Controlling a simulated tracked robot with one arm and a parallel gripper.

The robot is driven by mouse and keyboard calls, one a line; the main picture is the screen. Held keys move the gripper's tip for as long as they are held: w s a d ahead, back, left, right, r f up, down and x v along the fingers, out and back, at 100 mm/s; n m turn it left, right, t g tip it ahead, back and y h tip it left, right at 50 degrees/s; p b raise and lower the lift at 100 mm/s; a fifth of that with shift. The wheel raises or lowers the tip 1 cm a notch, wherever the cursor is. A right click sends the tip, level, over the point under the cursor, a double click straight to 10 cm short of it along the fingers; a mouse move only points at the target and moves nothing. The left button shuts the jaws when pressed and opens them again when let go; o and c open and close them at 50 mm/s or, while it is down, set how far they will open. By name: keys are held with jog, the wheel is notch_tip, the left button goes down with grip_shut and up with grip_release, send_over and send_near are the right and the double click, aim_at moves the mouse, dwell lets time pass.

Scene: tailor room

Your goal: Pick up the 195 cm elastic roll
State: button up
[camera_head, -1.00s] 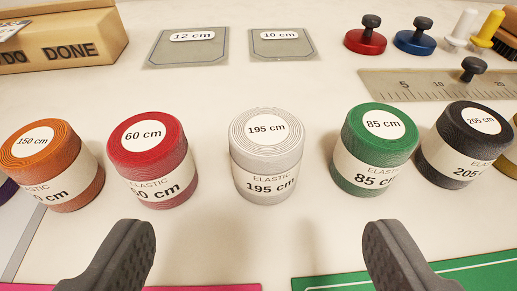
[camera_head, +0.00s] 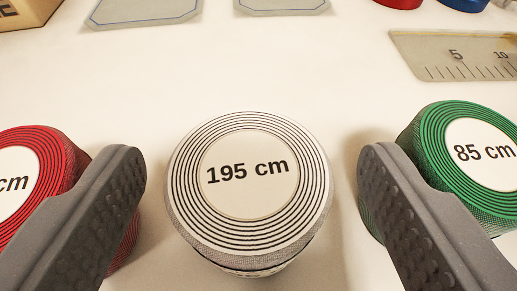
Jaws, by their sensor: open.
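The 195 cm elastic roll (camera_head: 249,232) is white with dark spiral lines on top and a round "195 cm" label. It stands upright on the table in the middle of the view. My gripper (camera_head: 252,165) is open, with one dark finger on each side of the roll. There is a visible gap between each finger and the roll. The lower part of the roll is hidden below its top.
A red roll (camera_head: 50,155) is just left, partly behind my left finger. The green 85 cm roll (camera_head: 430,135) is just right, partly behind my right finger. A ruler (camera_head: 470,55) lies at the upper right. Two grey pocket pieces (camera_head: 140,12) lie at the back. The table (camera_head: 260,70) between is clear.

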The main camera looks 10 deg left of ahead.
jog(key=shift+w+a+f, duration=0.15)
jog(key=shift+w+f, duration=0.05)
jog(key=shift+w, duration=0.45)
jog(key=c, duration=1.1)
jog(key=shift+o, duration=0.2)
